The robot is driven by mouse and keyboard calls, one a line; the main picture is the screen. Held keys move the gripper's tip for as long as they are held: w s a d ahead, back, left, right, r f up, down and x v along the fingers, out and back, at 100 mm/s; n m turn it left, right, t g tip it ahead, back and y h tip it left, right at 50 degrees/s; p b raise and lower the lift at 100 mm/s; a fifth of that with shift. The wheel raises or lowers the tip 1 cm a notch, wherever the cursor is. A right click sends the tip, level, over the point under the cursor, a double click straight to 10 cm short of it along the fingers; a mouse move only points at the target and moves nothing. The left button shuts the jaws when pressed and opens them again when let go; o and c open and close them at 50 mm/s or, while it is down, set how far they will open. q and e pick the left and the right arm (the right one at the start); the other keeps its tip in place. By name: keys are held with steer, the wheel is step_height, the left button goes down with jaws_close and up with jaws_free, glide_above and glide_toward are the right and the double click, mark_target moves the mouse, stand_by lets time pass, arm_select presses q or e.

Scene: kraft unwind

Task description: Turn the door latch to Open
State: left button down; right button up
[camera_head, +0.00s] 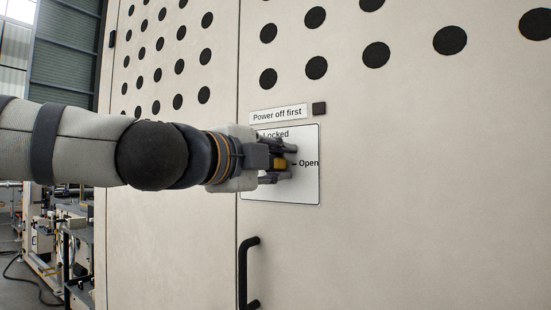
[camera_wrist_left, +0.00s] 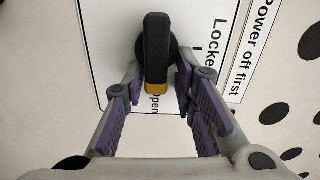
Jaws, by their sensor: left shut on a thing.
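The door latch is a dark bar with a yellow end (camera_head: 280,163) on a white label plate (camera_head: 309,190). The wrist view shows the latch (camera_wrist_left: 157,50) on a round black base, its yellow end pointing towards the word Open. The Locked mark lies to one side of the bar. My left gripper (camera_head: 283,158) reaches in from the left and is shut on the latch; in the wrist view its fingers (camera_wrist_left: 158,76) lie on either side of the bar near the yellow end. In the head view the gripper partly covers the latch and the word Locked. My right gripper is out of view.
A black door handle (camera_head: 243,275) sticks out below. Round black holes fill the upper panel. Machinery (camera_head: 55,245) stands at the far left.

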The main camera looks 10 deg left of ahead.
arm_select(q)
steer(key=shift+d+f+m, duration=0.2)
steer(key=shift+f+m, duration=0.3)
steer(key=shift+f, duration=0.05)
steer(key=shift+w, duration=0.1)
steer(key=c, duration=1.2)
jaws_free()
steer(key=shift+c, duration=0.2)
steer(key=shift+r, duration=0.2)
steer(key=shift+r, duration=0.1)
steer(key=o, duration=0.5)
steer(key=shift+a, duration=0.1)
